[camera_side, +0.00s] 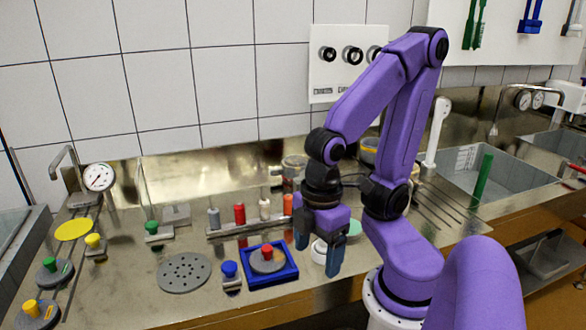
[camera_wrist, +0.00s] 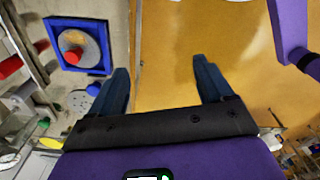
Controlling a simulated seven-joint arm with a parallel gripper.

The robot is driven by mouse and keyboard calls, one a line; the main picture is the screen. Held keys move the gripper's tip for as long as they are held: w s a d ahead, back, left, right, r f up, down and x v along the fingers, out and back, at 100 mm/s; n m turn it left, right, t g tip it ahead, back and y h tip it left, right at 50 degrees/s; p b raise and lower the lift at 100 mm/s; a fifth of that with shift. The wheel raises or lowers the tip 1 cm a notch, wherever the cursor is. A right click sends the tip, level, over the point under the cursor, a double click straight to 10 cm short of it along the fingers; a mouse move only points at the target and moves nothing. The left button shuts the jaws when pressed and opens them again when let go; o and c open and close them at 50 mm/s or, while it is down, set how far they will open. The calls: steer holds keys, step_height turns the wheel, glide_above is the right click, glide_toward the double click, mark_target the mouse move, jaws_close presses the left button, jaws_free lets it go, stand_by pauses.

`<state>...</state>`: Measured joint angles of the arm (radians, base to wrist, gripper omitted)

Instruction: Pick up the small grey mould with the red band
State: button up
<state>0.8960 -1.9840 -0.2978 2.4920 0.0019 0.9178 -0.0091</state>
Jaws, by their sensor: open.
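A small grey round piece with a red top (camera_side: 267,256) sits in a square blue tray (camera_side: 284,276) on the steel bench. It is the only grey-and-red round piece I make out; whether the red is a band or a knob I cannot tell. In the wrist view the grey piece (camera_wrist: 90,46) shows in the blue tray (camera_wrist: 62,22) at upper left, outside my fingers. My gripper (camera_side: 318,255) points down to the right of the tray. Its dark blue fingers are apart, and in the wrist view the gripper (camera_wrist: 160,75) holds nothing.
A white round container (camera_side: 318,251) stands behind my fingers, partly hidden. A blue-knobbed piece (camera_side: 230,270) and a perforated disc (camera_side: 184,272) lie left of the tray. A rack (camera_side: 225,232) with several coloured cylinders stands behind it. The bench's front edge is close to the tray.

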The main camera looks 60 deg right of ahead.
steer(key=w+r+m, duration=0.1)
steer(key=w+r, duration=0.3)
steer(key=w, duration=1.3)
steer(key=w+d+r+m, duration=0.1)
steer(key=w+d+r, duration=0.1)
steer(key=w+d, duration=1)
steer(key=m, duration=0.2)
glide_above(281, 168)
step_height(281, 168, down, 3)
steer(key=f, duration=1.1)
steer(key=shift+w+a, duration=0.25)
steer(key=shift+s+d+f, duration=0.1)
steer(key=shift+d+f, duration=0.1)
steer(key=shift+f, duration=1.15)
steer(key=shift+s+d+f, duration=0.1)
steer(key=shift+d+f, duration=0.05)
steer(key=shift+f, duration=1.2)
